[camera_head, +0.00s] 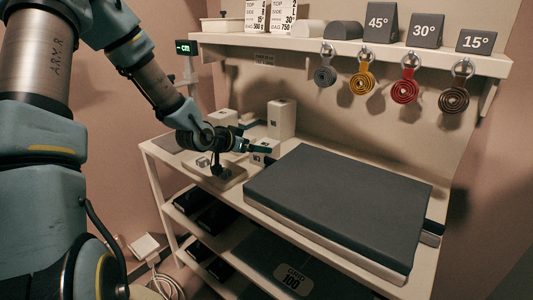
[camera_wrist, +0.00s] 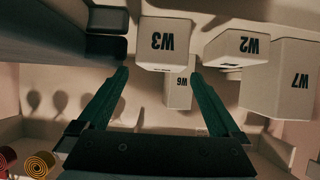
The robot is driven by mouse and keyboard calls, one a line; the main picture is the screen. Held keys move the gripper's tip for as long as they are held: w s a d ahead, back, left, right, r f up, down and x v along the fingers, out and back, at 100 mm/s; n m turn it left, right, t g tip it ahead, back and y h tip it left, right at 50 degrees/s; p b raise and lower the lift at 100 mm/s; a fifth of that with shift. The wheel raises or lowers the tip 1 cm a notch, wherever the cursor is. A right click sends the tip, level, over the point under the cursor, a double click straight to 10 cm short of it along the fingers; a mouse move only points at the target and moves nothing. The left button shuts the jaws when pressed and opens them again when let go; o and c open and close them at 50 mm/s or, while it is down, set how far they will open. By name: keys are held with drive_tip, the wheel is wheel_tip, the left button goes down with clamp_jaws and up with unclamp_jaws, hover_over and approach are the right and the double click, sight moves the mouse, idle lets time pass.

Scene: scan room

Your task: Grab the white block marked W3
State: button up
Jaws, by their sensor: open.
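The white block marked W3 (camera_wrist: 164,45) is at the upper middle of the wrist view, label upside down. It appears ahead of my open gripper (camera_wrist: 160,73), roughly between the lines of its two fingers. I see nothing held; whether a finger touches W3 I cannot tell. In the head view my gripper (camera_head: 259,150) is low over the table beside the dark pad. A white block there, partly hidden by the fingers, looks like W3 (camera_head: 260,159), but its label is small.
In the wrist view, W2 (camera_wrist: 238,46) and W7 (camera_wrist: 288,75) stand right of W3, and W6 (camera_wrist: 178,94) shows between the fingers. The thick dark pad (camera_head: 335,200) fills the table's right. A shelf (camera_head: 350,49) with wedges and hanging coiled straps is above.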

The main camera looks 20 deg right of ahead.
drive_tip(key=p+x, duration=0.1)
drive_tip(key=x, duration=0.4)
drive_tip(key=shift+w+r, duration=0.1)
drive_tip(key=shift+w, duration=0.15)
clamp_jaws()
idle(0.6)
